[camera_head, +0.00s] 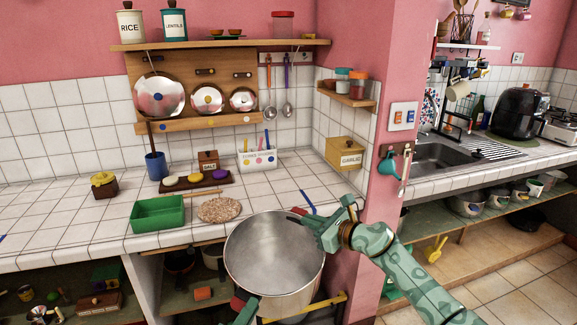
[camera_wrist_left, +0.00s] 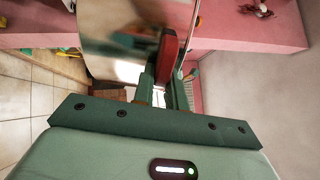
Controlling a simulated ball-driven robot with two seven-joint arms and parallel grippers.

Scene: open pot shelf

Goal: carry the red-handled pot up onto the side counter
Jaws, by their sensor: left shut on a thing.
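The steel pot (camera_head: 275,255) is large, open and empty, and hangs roughly upright in front of the tiled counter (camera_head: 110,220). My left gripper (camera_head: 243,311) is at the pot's near left side, at the bottom edge of the head view. It is shut on a red handle, which shows between its fingers in the left wrist view (camera_wrist_left: 167,55). My right gripper (camera_head: 318,228) is at the pot's right rim, beside a dark red handle tip (camera_head: 298,211). Its fingers are partly hidden, so I cannot tell whether they grip the handle.
On the counter are a green tray (camera_head: 157,214), a round cork mat (camera_head: 219,210), a blue cup (camera_head: 156,165) and a yellow-lidded jar (camera_head: 104,185). The pink wall corner (camera_head: 352,215) stands close right of the pot. A sink counter (camera_head: 455,170) lies beyond it. Open shelves below hold pots.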

